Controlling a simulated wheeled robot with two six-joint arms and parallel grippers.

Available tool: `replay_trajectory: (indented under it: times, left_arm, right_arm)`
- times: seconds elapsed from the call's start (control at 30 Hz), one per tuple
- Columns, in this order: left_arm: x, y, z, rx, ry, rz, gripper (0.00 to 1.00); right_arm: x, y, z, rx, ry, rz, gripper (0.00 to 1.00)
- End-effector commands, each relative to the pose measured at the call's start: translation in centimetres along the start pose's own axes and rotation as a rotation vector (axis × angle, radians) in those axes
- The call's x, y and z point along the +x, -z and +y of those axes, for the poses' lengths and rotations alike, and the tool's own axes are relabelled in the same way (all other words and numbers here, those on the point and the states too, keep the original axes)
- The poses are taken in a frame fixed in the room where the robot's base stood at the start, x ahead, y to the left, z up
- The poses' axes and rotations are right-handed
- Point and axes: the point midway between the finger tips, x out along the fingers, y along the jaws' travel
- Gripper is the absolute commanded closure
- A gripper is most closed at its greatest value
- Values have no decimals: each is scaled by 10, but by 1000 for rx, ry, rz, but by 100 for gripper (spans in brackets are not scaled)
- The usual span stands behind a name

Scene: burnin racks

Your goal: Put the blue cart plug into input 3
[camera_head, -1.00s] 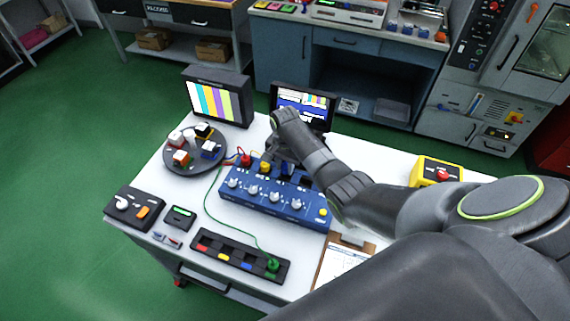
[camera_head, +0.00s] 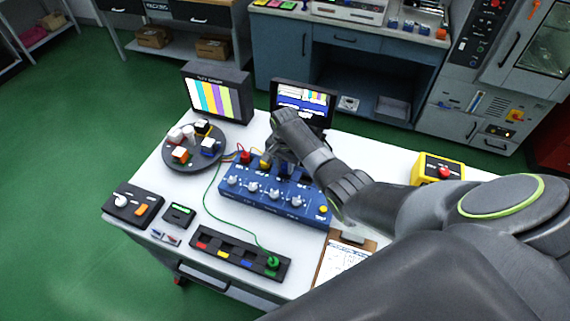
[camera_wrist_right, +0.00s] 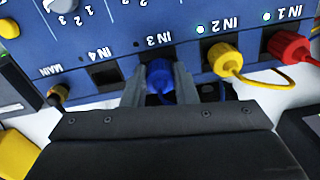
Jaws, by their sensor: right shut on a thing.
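The blue cart plug (camera_wrist_right: 160,75) is between the fingers of my right gripper (camera_wrist_right: 160,88), which is shut on it. The plug is in line with the socket under the IN 3 label on the blue switcher box (camera_head: 240,192). The socket opening is hidden behind the plug, so I cannot tell how deep it sits. The lamp (camera_wrist_right: 136,43) by IN 3 looks dark. A yellow plug (camera_wrist_right: 224,58) sits in IN 2 and a red plug (camera_wrist_right: 288,47) in IN 1, both with lit lamps. IN 4 (camera_wrist_right: 103,74) is empty. My left gripper is out of view.
A colour-bar monitor (camera_head: 216,98) and a second screen (camera_head: 303,104) stand behind the box. A round tray (camera_head: 195,162) with small blocks is at left. A dark strip (camera_head: 230,255) with a green plug lies in front. A clipboard (camera_head: 345,260) is at right.

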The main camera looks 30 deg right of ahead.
Motion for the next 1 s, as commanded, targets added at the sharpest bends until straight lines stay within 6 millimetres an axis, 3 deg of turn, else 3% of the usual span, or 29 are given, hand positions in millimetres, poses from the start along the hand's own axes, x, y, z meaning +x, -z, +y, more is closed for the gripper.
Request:
replay_trajectory:
  times: [0.33,0.37,0.57,0.87,1.0]
  left_arm:
    - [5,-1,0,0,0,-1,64]
    - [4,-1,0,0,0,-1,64]
    - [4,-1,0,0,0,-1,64]
    - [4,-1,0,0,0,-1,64]
    - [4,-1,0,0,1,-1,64]
  right_arm:
    - [7,0,0,0,1,0,96]
    - [6,0,0,-1,1,0,73]
    - [6,0,0,0,0,0,49]
    - [5,0,0,0,0,0,49]
    - [-5,0,-1,0,2,1,49]
